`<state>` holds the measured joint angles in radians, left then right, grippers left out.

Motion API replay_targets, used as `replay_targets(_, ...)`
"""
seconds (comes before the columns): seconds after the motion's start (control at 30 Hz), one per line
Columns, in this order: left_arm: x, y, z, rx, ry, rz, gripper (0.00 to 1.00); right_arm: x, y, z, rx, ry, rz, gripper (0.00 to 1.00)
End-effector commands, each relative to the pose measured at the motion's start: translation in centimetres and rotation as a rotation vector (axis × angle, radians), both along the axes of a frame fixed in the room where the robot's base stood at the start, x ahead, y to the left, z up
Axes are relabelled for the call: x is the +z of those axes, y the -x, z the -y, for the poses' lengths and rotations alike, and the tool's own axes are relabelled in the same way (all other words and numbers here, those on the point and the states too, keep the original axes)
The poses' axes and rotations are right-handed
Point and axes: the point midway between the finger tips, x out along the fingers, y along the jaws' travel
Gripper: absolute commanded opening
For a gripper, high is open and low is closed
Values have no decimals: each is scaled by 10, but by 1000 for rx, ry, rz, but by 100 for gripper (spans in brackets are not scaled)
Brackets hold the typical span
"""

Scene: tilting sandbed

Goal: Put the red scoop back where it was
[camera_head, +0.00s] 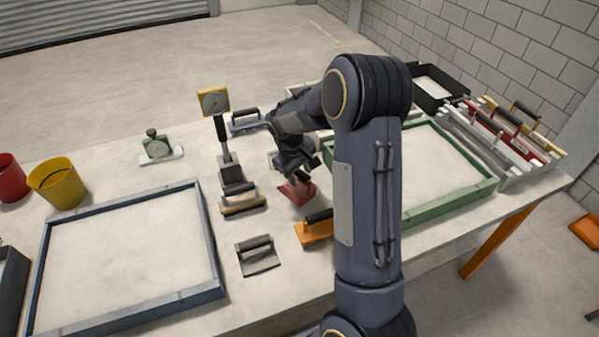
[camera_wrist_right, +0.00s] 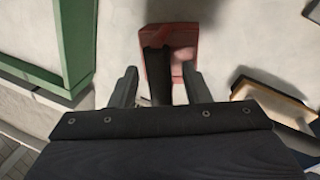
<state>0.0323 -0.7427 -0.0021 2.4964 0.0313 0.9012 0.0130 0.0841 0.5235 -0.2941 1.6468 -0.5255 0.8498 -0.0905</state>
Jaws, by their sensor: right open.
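The red scoop (camera_head: 297,193) lies on the table among other hand tools, just left of the green-framed sandbed. My right gripper (camera_head: 300,176) is over it, pointing down, and partly covers it in the head view. In the right wrist view the red scoop (camera_wrist_right: 180,35) shows ahead of the right gripper (camera_wrist_right: 160,72). Its dark handle lies between the two spread fingers, with gaps on both sides. My left gripper is not in view.
An orange-bladed tool (camera_head: 312,233), a grey float (camera_head: 258,258) and a wooden float (camera_head: 243,205) lie close by. A blue-framed sandbed (camera_head: 211,255) is left; a green-framed one (camera_head: 480,190) is right, beside a tool rack (camera_head: 505,170).

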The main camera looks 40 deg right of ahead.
Motion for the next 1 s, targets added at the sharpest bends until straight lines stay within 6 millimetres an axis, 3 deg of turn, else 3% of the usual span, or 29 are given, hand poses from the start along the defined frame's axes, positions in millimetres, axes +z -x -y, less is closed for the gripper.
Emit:
replay_targets(0.17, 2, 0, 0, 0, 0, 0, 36, 14, -1, -2, 1, 1, 5, 43)
replay_targets(0.6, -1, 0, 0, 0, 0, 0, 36, 100, 1, -22, 1, 1, 5, 43)
replay_targets(0.8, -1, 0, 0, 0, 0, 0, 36, 119, 3, -27, -1, -4, 5, 43)
replay_targets(0.9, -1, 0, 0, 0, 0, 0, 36, 128, 16, -34, -13, -46, 32, 43)
replay_targets(1.0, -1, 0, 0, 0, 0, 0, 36, 140, 46, -51, -35, -136, 94, 43)
